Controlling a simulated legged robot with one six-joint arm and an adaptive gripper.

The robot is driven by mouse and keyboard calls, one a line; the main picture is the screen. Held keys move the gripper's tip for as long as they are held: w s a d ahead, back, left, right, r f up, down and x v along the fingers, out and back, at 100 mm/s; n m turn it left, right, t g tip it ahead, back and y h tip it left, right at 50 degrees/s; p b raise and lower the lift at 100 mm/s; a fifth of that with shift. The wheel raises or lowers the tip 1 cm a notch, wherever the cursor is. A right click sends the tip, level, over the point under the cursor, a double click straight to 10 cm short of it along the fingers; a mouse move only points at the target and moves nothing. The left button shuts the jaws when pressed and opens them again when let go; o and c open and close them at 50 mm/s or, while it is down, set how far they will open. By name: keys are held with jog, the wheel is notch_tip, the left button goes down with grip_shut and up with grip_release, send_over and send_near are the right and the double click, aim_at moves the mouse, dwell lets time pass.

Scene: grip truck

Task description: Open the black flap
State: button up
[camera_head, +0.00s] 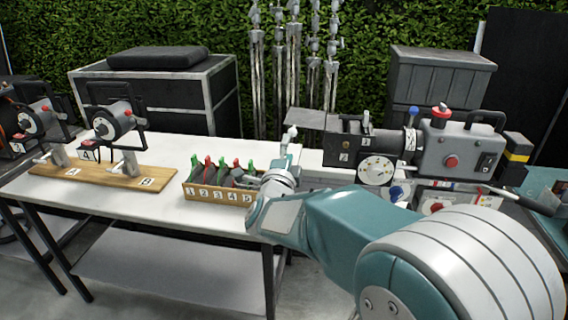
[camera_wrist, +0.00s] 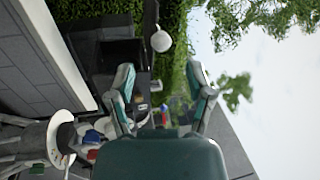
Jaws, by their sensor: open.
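The black flap (camera_head: 305,118) is a thin dark plate. It sticks out to the left, nearly level, from the top front of the film camera (camera_head: 455,148) in the head view. My gripper (camera_head: 291,135) is just below the flap, near its left part; I cannot tell whether they touch. In the wrist view my gripper (camera_wrist: 161,92) has its two fingers spread with nothing held between them. A dark boxy shape beyond the left finger may be the camera's front; the flap is not clear there.
A white table (camera_head: 160,208) carries a wooden board (camera_head: 100,177) with a black lamp-like device (camera_head: 115,122) and a numbered box of clamps (camera_head: 215,195). Metal stands (camera_head: 290,70) and a grey case (camera_head: 440,75) are behind. My arm covers the front right.

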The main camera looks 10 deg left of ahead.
jog(key=s, duration=0.2)
jog(key=s+f, duration=0.1)
jog(key=s, duration=0.2)
jog(key=shift+s+a, duration=0.1)
jog(key=shift+s, duration=0.05)
jog(key=s+d+r+n+g+y, duration=0.1)
jog(key=s+d+n+g+y, duration=0.4)
jog(key=d+n, duration=0.4)
jog(key=s+d+f+n+g+h, duration=0.2)
jog(key=s+d+f+n+g, duration=0.2)
jog(key=s+d, duration=0.3)
jog(key=s+d+f+n+g+h, duration=0.2)
jog(key=s+d+f+n+g, duration=0.2)
jog(key=s, duration=1.1)
jog(key=d+g, duration=0.1)
jog(key=d, duration=0.2)
jog(key=shift+d+n+g, duration=0.3)
jog(key=shift+d, duration=0.1)
